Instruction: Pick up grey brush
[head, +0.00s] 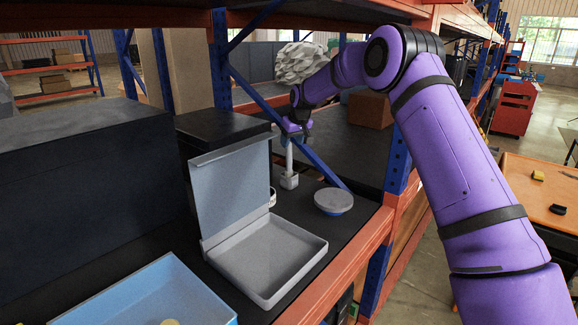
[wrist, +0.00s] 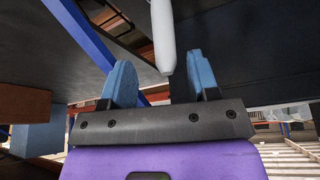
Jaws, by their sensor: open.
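The grey brush (head: 289,166) is a pale, slim upright piece with a wider block at its lower end. It stands on the dark shelf behind the open grey box. My gripper (head: 294,128) is at the brush's upper end in the head view, pointing down. In the wrist view the pale rounded handle end (wrist: 162,35) shows between the two blue fingertips of my gripper (wrist: 160,68). The fingers are apart, with gaps on both sides of the handle. I cannot tell how deep the handle sits between them.
An open grey box (head: 268,256) with a raised lid stands in front. A round grey-topped bowl (head: 333,201) is to the right of the brush, and a white cup (head: 272,197) is partly hidden by the lid. A blue diagonal brace (head: 318,163) passes close behind my gripper.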

